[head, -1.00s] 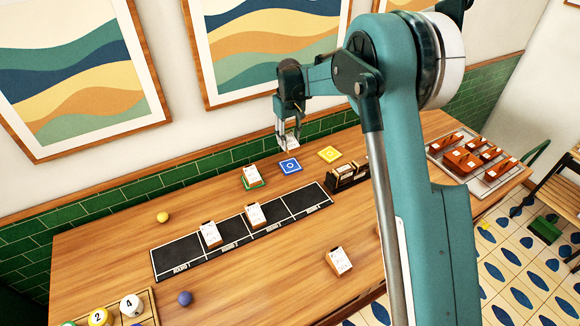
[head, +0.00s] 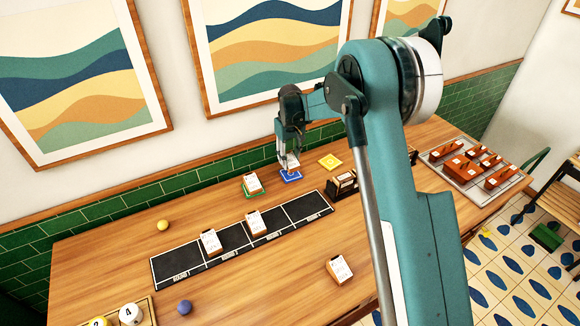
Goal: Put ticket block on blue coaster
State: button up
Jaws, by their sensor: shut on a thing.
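My gripper (head: 290,166) is shut on a ticket block (head: 292,163), a small white-faced block held upright between the fingers. The block is over the blue coaster (head: 291,177) near the back of the table. The fingers and block hide much of the coaster, and I cannot tell whether the block touches it. Other ticket blocks stand on the green coaster (head: 252,194) to the left, on the black strip, and on bare wood at the front.
The yellow coaster (head: 330,161) lies empty to the right. A dark wooden holder (head: 342,184) stands in front of it. The black strip (head: 288,212) carries two ticket blocks. A yellow ball (head: 163,225) and a purple ball (head: 184,307) lie left. A tray (head: 452,176) of orange items sits far right.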

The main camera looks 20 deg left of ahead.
aim_at(290, 165)
jog(key=shift+f, duration=0.3)
jog(key=shift+f, duration=1.75)
jog(key=shift+f, duration=0.15)
jog(key=o, duration=0.9)
notch_tip(290, 165, up, 12)
jog(key=shift+r, duration=0.15)
